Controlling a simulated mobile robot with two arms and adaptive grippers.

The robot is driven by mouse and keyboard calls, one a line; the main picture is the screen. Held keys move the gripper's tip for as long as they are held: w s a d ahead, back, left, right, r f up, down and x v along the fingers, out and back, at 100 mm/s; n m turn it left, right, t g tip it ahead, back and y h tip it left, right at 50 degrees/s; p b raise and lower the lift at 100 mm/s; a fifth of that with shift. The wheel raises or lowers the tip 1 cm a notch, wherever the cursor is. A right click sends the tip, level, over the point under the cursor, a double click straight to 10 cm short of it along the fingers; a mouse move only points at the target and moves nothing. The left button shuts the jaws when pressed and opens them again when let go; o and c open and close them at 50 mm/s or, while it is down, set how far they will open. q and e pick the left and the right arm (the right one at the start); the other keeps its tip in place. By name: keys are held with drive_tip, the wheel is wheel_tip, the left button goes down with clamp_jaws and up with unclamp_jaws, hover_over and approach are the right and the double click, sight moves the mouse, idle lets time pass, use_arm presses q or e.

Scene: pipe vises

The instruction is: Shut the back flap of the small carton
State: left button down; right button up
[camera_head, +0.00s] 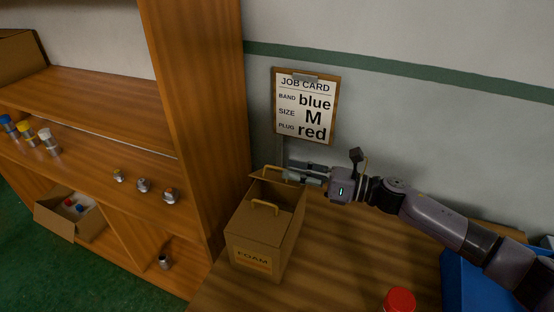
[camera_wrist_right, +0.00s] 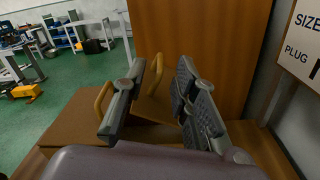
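The small carton (camera_head: 256,228) stands on the wooden table with a FOAM label on its front. Its front flap (camera_head: 270,222) lies flat and bears a loop handle (camera_head: 265,207). Its back flap (camera_head: 285,191) stands raised at the rear, with another loop handle (camera_head: 271,170) near its top edge. My right gripper (camera_head: 287,171) is at the top of the back flap. In the right wrist view its two fingers (camera_wrist_right: 162,68) are apart, with the back flap's handle (camera_wrist_right: 156,75) seen between them. Whether they touch it, I cannot tell. My left gripper is not in view.
A tall wooden shelf side (camera_head: 195,110) rises close left of the carton. The wall with a job card (camera_head: 306,105) is close behind. A red-topped item (camera_head: 399,300) and a blue bin (camera_head: 470,285) stand to the right. The table between is clear.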

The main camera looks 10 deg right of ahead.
sight(277, 168)
drive_tip(key=p+x, duration=0.1)
drive_tip(key=x, duration=0.4)
drive_tip(key=shift+c, duration=0.6)
clamp_jaws()
drive_tip(key=shift+s+f, duration=0.1)
idle(0.3)
